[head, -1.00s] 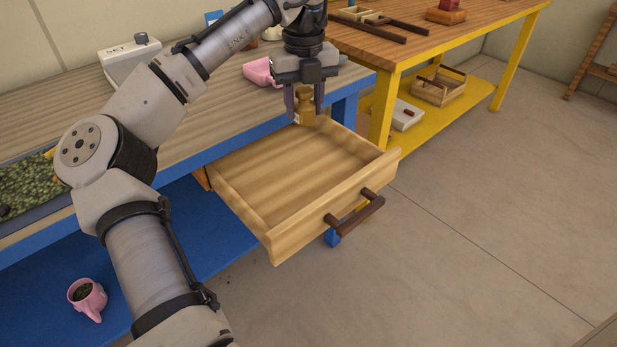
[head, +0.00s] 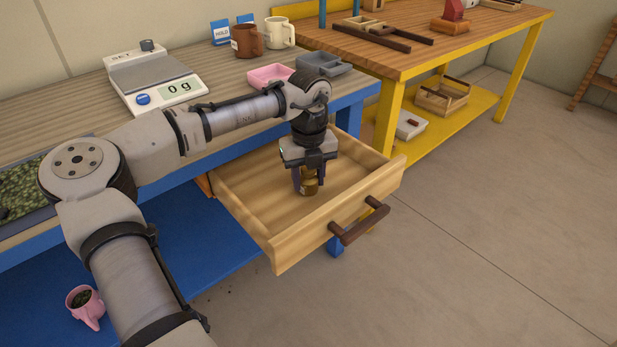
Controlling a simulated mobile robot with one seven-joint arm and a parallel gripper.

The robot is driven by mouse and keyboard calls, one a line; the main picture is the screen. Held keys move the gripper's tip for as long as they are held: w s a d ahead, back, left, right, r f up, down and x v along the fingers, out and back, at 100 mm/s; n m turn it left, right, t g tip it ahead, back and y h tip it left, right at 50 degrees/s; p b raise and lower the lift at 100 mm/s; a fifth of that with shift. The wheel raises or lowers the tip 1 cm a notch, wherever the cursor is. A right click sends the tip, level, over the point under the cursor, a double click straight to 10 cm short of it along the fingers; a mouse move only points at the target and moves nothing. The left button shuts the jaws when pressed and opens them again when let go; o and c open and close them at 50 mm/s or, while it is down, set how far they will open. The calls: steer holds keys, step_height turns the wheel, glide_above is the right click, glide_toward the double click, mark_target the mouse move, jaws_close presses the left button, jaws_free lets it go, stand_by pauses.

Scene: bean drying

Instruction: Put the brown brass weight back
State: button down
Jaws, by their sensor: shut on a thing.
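The brown brass weight (head: 309,187) is held upright between the fingers of my gripper (head: 308,178), which is shut on it. The gripper points down inside the open wooden drawer (head: 336,229), near its middle. The weight's lower end is at or just above the drawer floor; I cannot tell whether it touches. The fingers hide part of the weight. The rest of the drawer floor that shows is empty.
The drawer juts out from the blue bench with its dark handle (head: 360,222) in front. On the bench are a scale (head: 155,83) reading 0 g, a pink tray (head: 269,77), a grey tray (head: 322,65) and two mugs (head: 247,41). A yellow-framed table (head: 387,108) stands at right.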

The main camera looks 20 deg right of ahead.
stand_by(0.3)
steer(key=c, duration=0.9)
jaws_free()
steer(key=shift+f, duration=0.1)
steer(key=shift+o, duration=0.2)
step_height(320, 180, up, 12)
steer(key=shift+r+p, duration=0.15)
steer(key=shift+p, duration=0.3)
